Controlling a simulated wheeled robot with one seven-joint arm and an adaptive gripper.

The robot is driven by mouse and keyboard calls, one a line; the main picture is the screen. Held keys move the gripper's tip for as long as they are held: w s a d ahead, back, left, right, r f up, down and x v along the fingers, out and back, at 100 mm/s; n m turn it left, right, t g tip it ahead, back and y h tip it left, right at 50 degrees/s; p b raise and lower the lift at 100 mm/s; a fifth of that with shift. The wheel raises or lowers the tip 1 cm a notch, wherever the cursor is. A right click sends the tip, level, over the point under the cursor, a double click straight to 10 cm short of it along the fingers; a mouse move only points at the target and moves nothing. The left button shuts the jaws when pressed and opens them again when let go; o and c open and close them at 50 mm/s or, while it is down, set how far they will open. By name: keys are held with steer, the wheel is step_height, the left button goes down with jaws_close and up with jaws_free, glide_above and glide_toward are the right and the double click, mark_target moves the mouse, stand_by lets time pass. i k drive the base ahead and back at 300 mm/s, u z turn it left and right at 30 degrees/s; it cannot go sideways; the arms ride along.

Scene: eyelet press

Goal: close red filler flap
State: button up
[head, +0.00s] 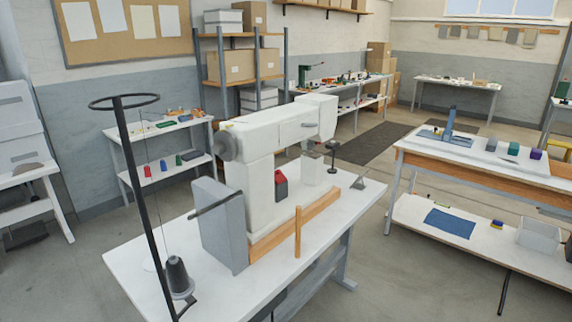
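A large white machine (255,135) with an overhanging arm stands on a white table (345,228) in the middle of the head view. My gripper is not in view.
A black pole with a ring (124,101) and a dark cone (178,275) stand at the table's front left. A grey panel (222,228) and an upright wooden peg (298,232) stand before the machine. A two-level workbench (480,172) is at right, with open floor between.

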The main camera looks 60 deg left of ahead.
mark_target(279, 176)
steer(key=u, duration=0.65)
steer(key=i, duration=1.1)
steer(key=u, duration=1.1)
